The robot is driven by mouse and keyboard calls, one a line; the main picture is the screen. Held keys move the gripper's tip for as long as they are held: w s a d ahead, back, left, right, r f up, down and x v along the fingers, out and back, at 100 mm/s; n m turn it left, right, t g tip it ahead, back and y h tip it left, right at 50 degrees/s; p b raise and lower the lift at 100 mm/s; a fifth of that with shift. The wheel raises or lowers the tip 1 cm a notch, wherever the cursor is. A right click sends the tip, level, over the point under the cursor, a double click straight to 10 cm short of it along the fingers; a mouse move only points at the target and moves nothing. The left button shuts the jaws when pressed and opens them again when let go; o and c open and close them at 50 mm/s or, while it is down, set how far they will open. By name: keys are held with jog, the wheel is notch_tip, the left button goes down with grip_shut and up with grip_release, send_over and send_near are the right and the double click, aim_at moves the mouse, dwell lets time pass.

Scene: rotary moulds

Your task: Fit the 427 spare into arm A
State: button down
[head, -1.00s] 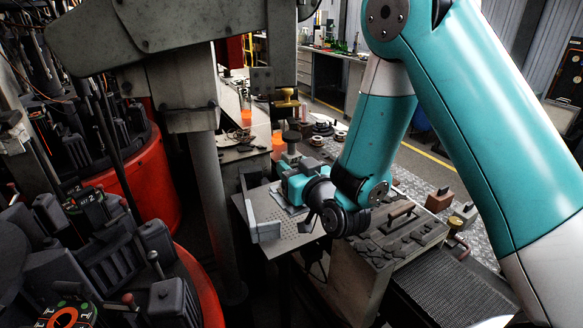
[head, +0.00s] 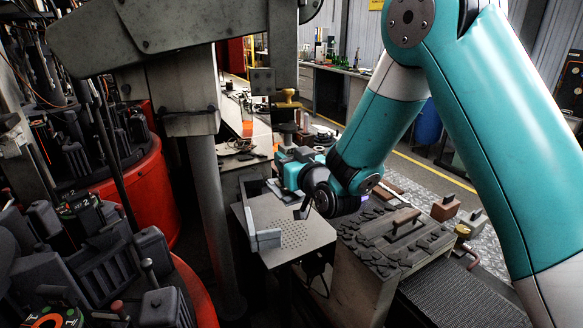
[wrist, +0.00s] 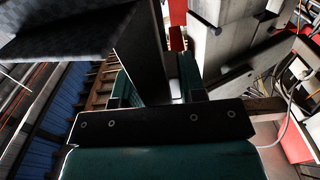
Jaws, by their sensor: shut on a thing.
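My gripper (head: 290,172) is at the far edge of a perforated metal plate in the head view, with its fingertips mostly hidden. In the wrist view my gripper (wrist: 158,92) is shut on a dark grey slab-like piece (wrist: 143,55), which stands up between the teal fingers. I cannot read a number on it, so I cannot tell if it is the 427 spare. Rotary mould arms with dark moulds (head: 105,255) fill the left side; number plates reading 2 show there. I cannot tell which one is arm A.
The perforated plate (head: 290,238) has a raised fence (head: 252,228) and a bare middle. A grey post (head: 208,205) stands between it and the red mould bases (head: 140,180). A bench block with dark pieces (head: 375,235) stands right of the plate. A long bench runs behind.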

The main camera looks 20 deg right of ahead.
jog(key=w+d+b, duration=0.1)
jog(key=w+b, duration=0.2)
jog(key=w, duration=0.4)
dwell(0.6)
jog(key=shift+r, duration=0.1)
jog(key=shift+s+b, duration=0.1)
jog(key=shift+b, duration=0.25)
dwell(0.7)
jog(key=shift+f+b, duration=0.35)
jog(key=shift+b, duration=0.3)
dwell(0.3)
jog(key=c, duration=0.6)
grip_release()
jog(key=shift+f, duration=0.15)
jog(key=shift+s, duration=0.1)
